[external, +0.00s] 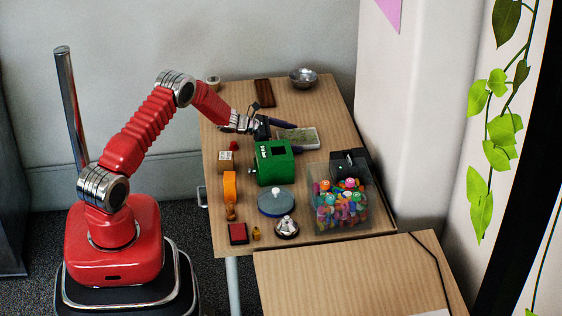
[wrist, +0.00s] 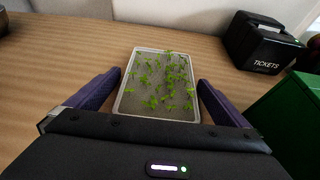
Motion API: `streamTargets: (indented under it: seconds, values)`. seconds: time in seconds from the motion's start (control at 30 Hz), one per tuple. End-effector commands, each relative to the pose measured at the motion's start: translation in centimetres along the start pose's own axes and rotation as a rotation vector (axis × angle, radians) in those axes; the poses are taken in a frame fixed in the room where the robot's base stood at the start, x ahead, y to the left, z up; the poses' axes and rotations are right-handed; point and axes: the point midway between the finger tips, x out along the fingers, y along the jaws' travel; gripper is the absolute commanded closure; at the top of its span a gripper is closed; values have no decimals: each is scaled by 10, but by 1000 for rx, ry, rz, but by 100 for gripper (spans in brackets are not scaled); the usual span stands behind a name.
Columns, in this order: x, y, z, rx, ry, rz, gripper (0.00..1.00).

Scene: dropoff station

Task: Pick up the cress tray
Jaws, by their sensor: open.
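The cress tray (wrist: 128,103) is a shallow, pale-rimmed rectangular tray with small green sprouts on a grey bed. It lies flat on the wooden table in the wrist view, and in the external view (external: 308,137) behind the green box. My gripper (wrist: 160,78) is open, with one purple finger on each side of the tray's near part and the tray between them. The far part of the tray extends beyond the fingertips. In the external view my gripper (external: 284,131) reaches in from the left, partly over the tray. Whether the fingers touch the tray cannot be told.
A green box (external: 275,165) stands close in front of the tray. A black tickets box (wrist: 262,42) and a clear bin of colourful items (external: 340,207) stand to the right. A metal bowl (external: 303,77) and dark brown block (external: 264,93) lie at the back.

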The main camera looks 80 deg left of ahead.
Motion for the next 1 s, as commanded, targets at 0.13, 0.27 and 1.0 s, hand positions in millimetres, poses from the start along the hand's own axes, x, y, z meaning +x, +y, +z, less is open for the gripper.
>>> streamTargets:
  seconds: [0.13, 0.27, 1.0]
  values:
    - [0, 0, 0, 0, 0, 0, 0]
    - [0, 0, 0, 0, 0, 0, 0]
    - [0, 0, 0, 1, -1, 0, 40]
